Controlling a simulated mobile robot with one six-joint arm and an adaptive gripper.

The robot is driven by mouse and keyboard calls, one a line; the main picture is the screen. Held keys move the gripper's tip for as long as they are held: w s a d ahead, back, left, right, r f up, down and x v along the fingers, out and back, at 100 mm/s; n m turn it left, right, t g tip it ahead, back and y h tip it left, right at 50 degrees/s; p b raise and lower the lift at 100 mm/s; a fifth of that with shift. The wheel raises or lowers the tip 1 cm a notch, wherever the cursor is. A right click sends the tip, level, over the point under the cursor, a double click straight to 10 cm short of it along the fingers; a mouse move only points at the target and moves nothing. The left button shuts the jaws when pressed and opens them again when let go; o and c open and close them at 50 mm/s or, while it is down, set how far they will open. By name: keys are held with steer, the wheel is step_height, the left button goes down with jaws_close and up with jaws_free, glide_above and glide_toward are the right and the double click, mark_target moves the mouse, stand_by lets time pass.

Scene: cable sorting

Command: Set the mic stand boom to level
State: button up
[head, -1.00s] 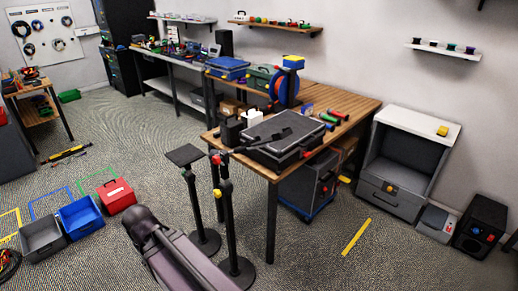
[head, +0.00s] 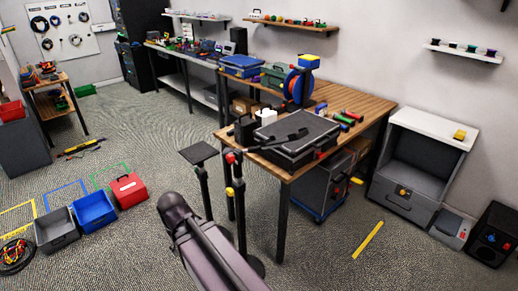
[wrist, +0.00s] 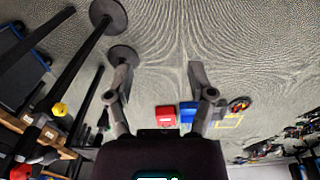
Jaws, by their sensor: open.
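The mic stand is a dark upright pole (head: 240,212) with a yellow collar and a red knob (head: 232,157) at its top. Its dark boom (head: 268,145) runs from the knob to the right and slightly up in the picture, in front of the black case. I cannot tell its exact tilt. My arm hides part of the stand's base. In the wrist view, the red knob (wrist: 20,172) and yellow collar (wrist: 60,109) show at the left. My gripper (wrist: 163,92) is open and empty, its fingers spread over the floor, apart from the stand.
A second stand with a flat black plate (head: 198,153) is just left of the mic stand. The wooden workbench (head: 283,172) carries a black case (head: 290,140). Red, blue and grey bins (head: 95,209) stand on the floor at left. Open floor lies behind the bins.

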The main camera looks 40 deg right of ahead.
steer(key=w+d+r+h+p, duration=0.1)
steer(key=w+d+r+p, duration=0.3)
steer(key=w+d+r, duration=0.1)
steer(key=n+g+h+p, duration=0.2)
steer(key=n+h+p, duration=0.3)
steer(key=p, duration=0.9)
glide_toward(258, 149)
steer(key=shift+w+a+r+m+h, duration=0.15)
steer(key=shift+w+a+r+m, duration=0.2)
steer(key=shift+w, duration=0.2)
steer(key=shift+w+a+r+m+h, duration=0.15)
steer(key=shift+w+a+r+m, duration=0.15)
steer(key=shift+w+r, duration=0.25)
steer(key=shift+f, duration=0.2)
steer(key=b+x, duration=1.1)
steer(key=x, duration=0.2)
steer(key=shift+s+d+f, duration=0.1)
steer(key=shift+d+f, duration=0.05)
steer(key=shift+f, duration=0.05)
